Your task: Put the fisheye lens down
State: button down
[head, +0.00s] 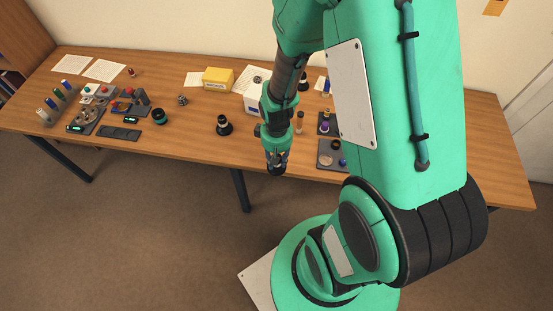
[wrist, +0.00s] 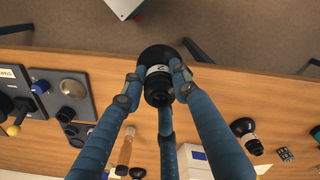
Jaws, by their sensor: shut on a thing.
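My gripper (wrist: 158,76) has three blue fingers closed around a black lens (wrist: 157,92) with a pale band marked with a dark figure. I take this to be the fisheye lens. In the head view my gripper (head: 277,160) points down at the table's front edge, with the dark lens (head: 277,170) at its tips. In the wrist view the lens overlaps the table edge, with carpet beyond. Its height above the wood is hard to tell. A similar black lens with a pale band (head: 224,125) stands on the table to the left; it also shows in the wrist view (wrist: 246,135).
The wooden table (head: 190,145) has bare room at its front, left of my gripper. A grey tray (head: 327,160) with small parts lies to the right. A yellow box (head: 218,78) and a white box (head: 253,103) stand behind. A small dark cube (head: 182,100) sits farther left.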

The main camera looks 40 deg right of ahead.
jog(key=shift+w, duration=0.1)
dwell(0.3)
jog(key=w+d+r+p, duration=0.1)
jog(key=w+r+p, duration=0.1)
jog(key=w, duration=1)
jog(key=w+r+p, duration=0.3)
jog(key=w, duration=0.9)
jog(key=w+d+r+p, duration=0.1)
jog(key=w+r+p, duration=0.2)
jog(key=w, duration=0.9)
jog(key=shift+w+d+m+p, duration=0.15)
jog(key=shift+d+m+p, duration=0.15)
jog(key=shift+m, duration=0.1)
jog(key=shift+f, duration=0.1)
send_over(221, 79)
jog(key=shift+w+d+f+p, duration=0.1)
jog(key=shift+f+p, duration=0.25)
jog(key=shift+f, duration=0.35)
jog(key=shift+f, duration=1.75)
